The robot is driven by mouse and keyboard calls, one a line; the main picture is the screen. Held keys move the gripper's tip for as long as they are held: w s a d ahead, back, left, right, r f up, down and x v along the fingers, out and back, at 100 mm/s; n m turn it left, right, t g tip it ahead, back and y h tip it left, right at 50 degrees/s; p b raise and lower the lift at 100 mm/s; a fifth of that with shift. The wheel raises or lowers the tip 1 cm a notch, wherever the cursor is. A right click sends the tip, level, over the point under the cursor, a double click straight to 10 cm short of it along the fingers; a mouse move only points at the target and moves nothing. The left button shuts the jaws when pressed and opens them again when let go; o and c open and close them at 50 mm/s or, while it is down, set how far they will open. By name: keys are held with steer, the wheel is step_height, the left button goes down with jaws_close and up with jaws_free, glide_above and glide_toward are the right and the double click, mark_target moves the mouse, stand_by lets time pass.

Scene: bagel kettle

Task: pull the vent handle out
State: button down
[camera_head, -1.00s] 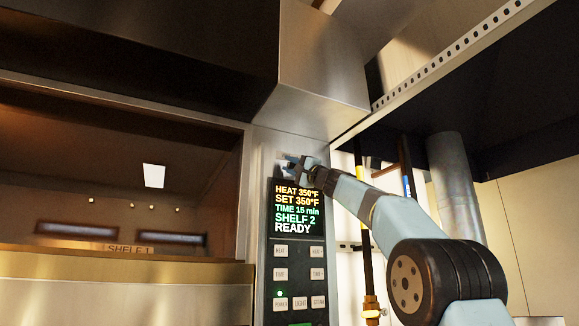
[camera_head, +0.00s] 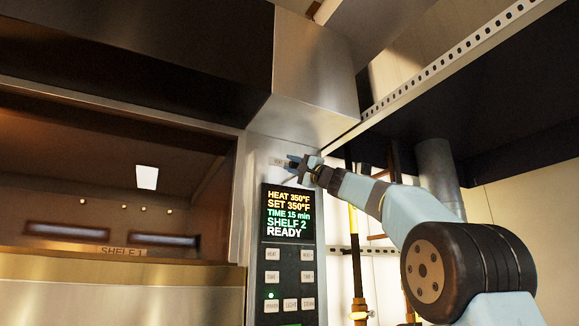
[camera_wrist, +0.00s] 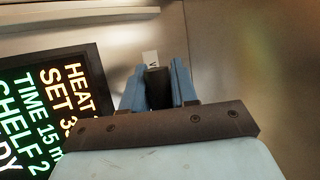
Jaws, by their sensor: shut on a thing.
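The vent handle (camera_wrist: 157,84) is a dark piece seen between the two blue fingers in the wrist view. My gripper (camera_wrist: 158,80) is shut on it, one finger on each side. In the head view my gripper (camera_head: 291,162) is at the metal oven front, just above the lit display (camera_head: 288,212). The handle is mostly hidden by the fingers there. A small white label (camera_wrist: 151,58) with a "V" shows just beyond the fingertips. I cannot tell how far the handle stands out from the panel.
The display reads READY, with buttons (camera_head: 290,280) below it. The glazed oven opening (camera_head: 115,200) is to the left. A steel hood (camera_head: 310,75) juts out above my gripper. A yellow-and-black pipe (camera_head: 355,265) and a metal duct (camera_head: 437,175) stand to the right.

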steer(key=c, duration=1.1)
jaws_free()
steer(key=shift+w+d, duration=0.1)
steer(key=shift+o, duration=0.7)
steer(key=v, duration=1.4)
steer(key=s+a+f+n+g+h, duration=0.1)
steer(key=s+a+f+g+h, duration=0.2)
steer(key=f, duration=0.6)
steer(key=s+a+f+g+h, duration=0.1)
steer(key=s+f+h, duration=0.1)
steer(key=s+f, duration=0.55)
steer(key=s+a+f+n+g+h, duration=0.1)
steer(key=s+a+f+g+h, duration=0.15)
steer(key=f, duration=0.75)
steer(key=s+d+f+n+g+h, duration=0.1)
steer(key=s+d+f+h, duration=0.2)
steer(key=s+f, duration=0.4)
steer(key=s+d+f+n+g+h, duration=0.1)
steer(key=s+d+f+h, duration=0.3)
steer(key=s+f, duration=0.3)
steer(key=s+d+f+n+g+h, duration=0.1)
steer(key=s+d+f+h, duration=0.2)
steer(key=f, duration=1.2)
steer(key=s+d, duration=0.2)
steer(key=s, duration=0.2)
steer(key=shift+s+f+g+h, duration=0.3)
steer(key=shift+s+g+h, duration=0.05)
